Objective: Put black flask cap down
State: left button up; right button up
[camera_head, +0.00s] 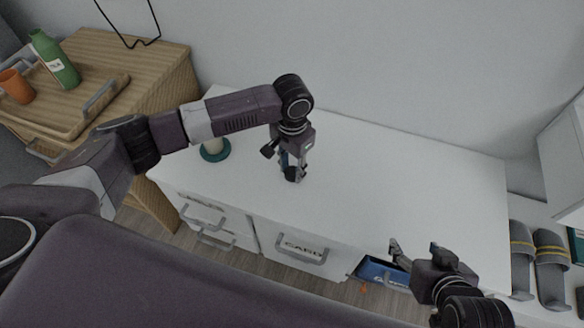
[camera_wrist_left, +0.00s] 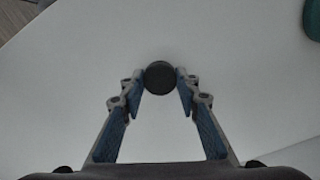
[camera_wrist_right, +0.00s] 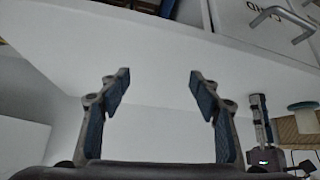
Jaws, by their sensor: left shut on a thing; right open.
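The black flask cap (camera_wrist_left: 160,77) is a small dark round piece between the fingertips of my left gripper in the left wrist view. My left gripper (camera_wrist_left: 160,82) is shut on it. In the head view my left gripper (camera_head: 293,172) points down over the white desk top (camera_head: 400,185), with the dark cap low at its fingertips. I cannot tell whether the cap touches the desk. My right gripper (camera_head: 402,262) is open and empty by the desk's front edge; it also shows in the right wrist view (camera_wrist_right: 158,85).
A candle-like cylinder on a green base (camera_head: 215,152) stands left of my left gripper. An open blue drawer (camera_head: 383,272) juts out near my right gripper. A wooden tray (camera_head: 110,105) with a green bottle (camera_head: 55,62) and orange cup (camera_head: 15,87) is far left. The desk's right half is clear.

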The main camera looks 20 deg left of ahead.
jog(key=shift+s, duration=0.15)
pick_arm(q)
jog(key=o, duration=0.4)
jog(key=shift+f, duration=0.1)
pick_arm(e)
jog(key=shift+s+f, duration=0.1)
jog(key=shift+f, duration=0.05)
pick_arm(q)
jog(key=o, duration=0.4)
jog(key=shift+o, duration=0.2)
